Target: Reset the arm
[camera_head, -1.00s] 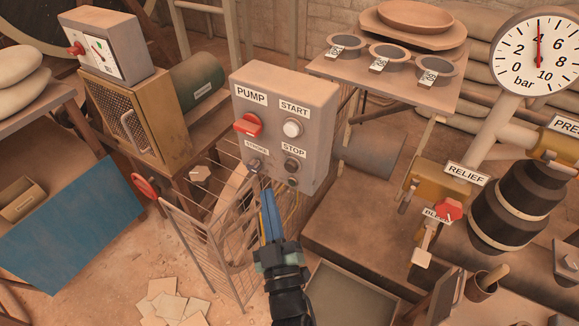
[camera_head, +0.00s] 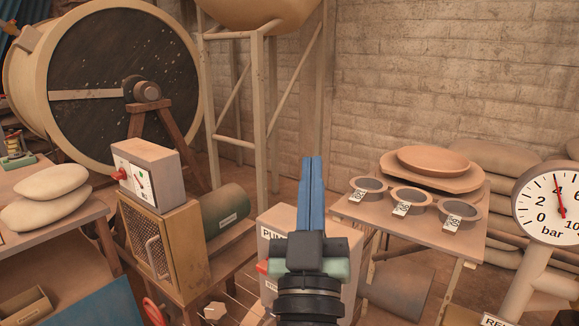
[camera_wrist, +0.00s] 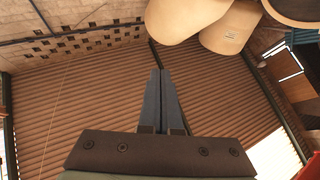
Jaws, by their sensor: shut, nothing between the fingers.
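My gripper (camera_head: 311,165) points straight up in the middle of the head view, its blue fingers together and empty. It stands in front of the grey pump control box (camera_head: 285,222) and hides most of that box's face. Part of the pump label and a red switch show at the left of the gripper. In the wrist view my gripper (camera_wrist: 160,75) is also shut, with nothing between the fingers, against a ribbed brown wall or roof surface. The gripper touches nothing that I can see.
A bench (camera_head: 425,240) with several small labelled bowls stands to the right, beside the pressure gauge (camera_head: 556,208). A large drum (camera_head: 100,75) and a smaller switch box (camera_head: 150,175) are at the left. A timber frame (camera_head: 258,100) stands behind. The air around the fingers looks clear.

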